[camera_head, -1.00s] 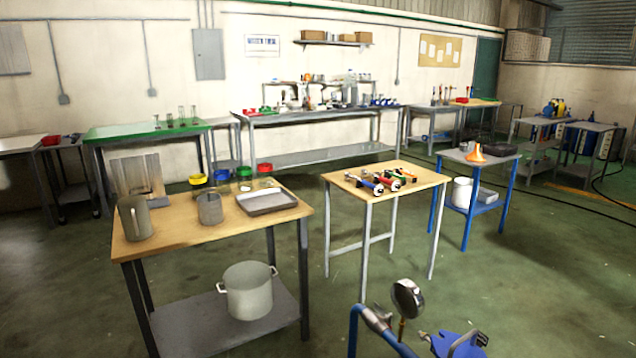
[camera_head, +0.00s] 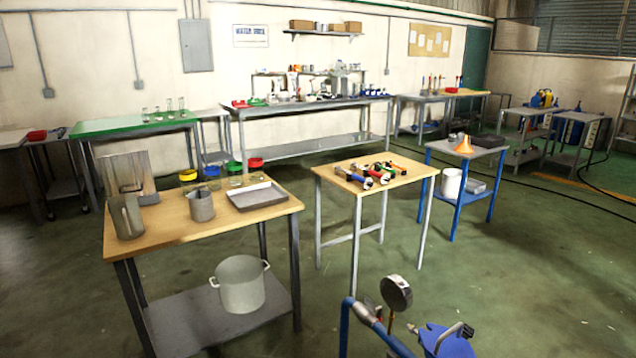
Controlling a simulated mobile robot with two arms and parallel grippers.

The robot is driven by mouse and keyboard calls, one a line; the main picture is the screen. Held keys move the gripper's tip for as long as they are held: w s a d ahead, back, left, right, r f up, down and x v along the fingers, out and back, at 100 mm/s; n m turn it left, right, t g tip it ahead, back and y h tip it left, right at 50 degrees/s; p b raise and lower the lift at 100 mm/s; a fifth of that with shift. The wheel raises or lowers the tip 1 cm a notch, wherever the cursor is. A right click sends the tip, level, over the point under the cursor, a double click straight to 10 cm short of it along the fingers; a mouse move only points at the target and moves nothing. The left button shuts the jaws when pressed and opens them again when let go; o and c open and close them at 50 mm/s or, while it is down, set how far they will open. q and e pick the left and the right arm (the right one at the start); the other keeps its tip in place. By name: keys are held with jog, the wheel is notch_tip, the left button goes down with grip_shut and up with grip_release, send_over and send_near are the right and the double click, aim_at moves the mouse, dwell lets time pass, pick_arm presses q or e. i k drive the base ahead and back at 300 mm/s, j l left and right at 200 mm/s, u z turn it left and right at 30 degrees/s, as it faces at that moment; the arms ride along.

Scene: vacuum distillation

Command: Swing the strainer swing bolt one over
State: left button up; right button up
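A blue metal body (camera_head: 446,343) shows at the bottom edge, right of centre, cut off by the frame. It could be the strainer, but I cannot tell for sure. A curved dark and light metal piece (camera_head: 452,332) rises over its top; I cannot tell whether this is a swing bolt. Left of it stand a round dial gauge (camera_head: 396,292) and a bent blue pipe (camera_head: 346,318). Neither of my grippers is in view.
A wooden-topped table (camera_head: 170,228) with a jug, a beaker and a tray stands on the left. A small wooden table (camera_head: 330,178) with several tools is in the middle. A blue-legged stand (camera_head: 459,195) is to its right. Green floor (camera_head: 540,270) on the right is clear.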

aim_at(413, 330)
jog(key=z, duration=1)
jog(key=j+z, duration=0.45)
jog(key=j, duration=0.25)
jog(key=j+z, duration=0.5)
jog(key=j, duration=0.2)
jog(key=k+j+z, duration=0.1)
jog(key=j+z, duration=0.35)
jog(key=j, duration=0.2)
jog(key=k+j, duration=0.1)
jog(key=j, duration=0.25)
jog(key=k+j, duration=0.15)
jog(key=j, duration=0.25)
jog(key=k+j, duration=0.1)
jog(key=j, duration=0.25)
jog(key=k+j+z, duration=0.1)
jog(key=j, duration=0.3)
